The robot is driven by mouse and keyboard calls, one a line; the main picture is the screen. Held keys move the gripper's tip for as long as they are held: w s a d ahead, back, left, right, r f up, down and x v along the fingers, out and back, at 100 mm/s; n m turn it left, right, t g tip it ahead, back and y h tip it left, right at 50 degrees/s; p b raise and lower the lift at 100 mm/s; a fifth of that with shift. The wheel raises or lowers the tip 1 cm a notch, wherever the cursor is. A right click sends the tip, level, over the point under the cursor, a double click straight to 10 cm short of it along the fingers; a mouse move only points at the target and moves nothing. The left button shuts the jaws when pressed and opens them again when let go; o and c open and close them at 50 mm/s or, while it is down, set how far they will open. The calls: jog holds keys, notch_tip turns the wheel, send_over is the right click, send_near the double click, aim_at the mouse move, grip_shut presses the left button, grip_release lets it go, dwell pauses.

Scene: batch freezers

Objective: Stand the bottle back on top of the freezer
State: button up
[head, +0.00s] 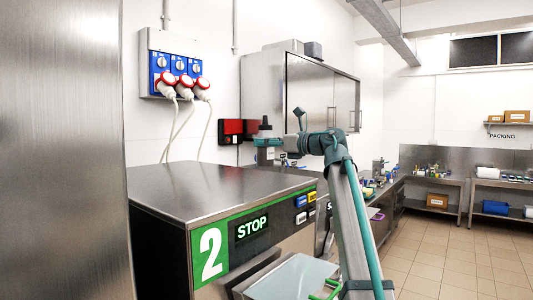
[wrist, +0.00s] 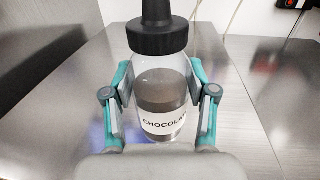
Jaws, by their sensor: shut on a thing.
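The bottle (wrist: 162,95) is clear with a black dropper cap, dark brown contents and a white label reading "CHOCOLA…". It stands upright between the two fingers of my gripper (wrist: 160,90), which is shut on its sides. In the head view the bottle's dark cap (head: 265,124) shows above my gripper (head: 268,141), at the back right of the freezer top (head: 215,185). The freezer carries a green "2" and a "STOP" display. In the wrist view the steel top lies below the bottle; I cannot tell whether its base touches it.
A wall box with red plugs (head: 175,82) and hanging cables is behind the freezer. A tall steel surface (head: 60,150) stands close at the left. The freezer top around the bottle looks clear. Benches (head: 435,182) with containers stand at the far right.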

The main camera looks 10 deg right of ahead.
aim_at(267, 157)
jog(key=shift+w+d+f+p, duration=0.15)
jog(key=shift+w+f+p, duration=0.25)
jog(key=shift+w+f, duration=0.45)
jog(key=shift+f+p, duration=0.4)
jog(key=shift+f, duration=1.25)
jog(key=shift+f, duration=0.15)
jog(key=o, duration=1.2)
jog(key=b+v, duration=0.4)
jog(key=v, duration=0.8)
jog(key=shift+d, duration=0.1)
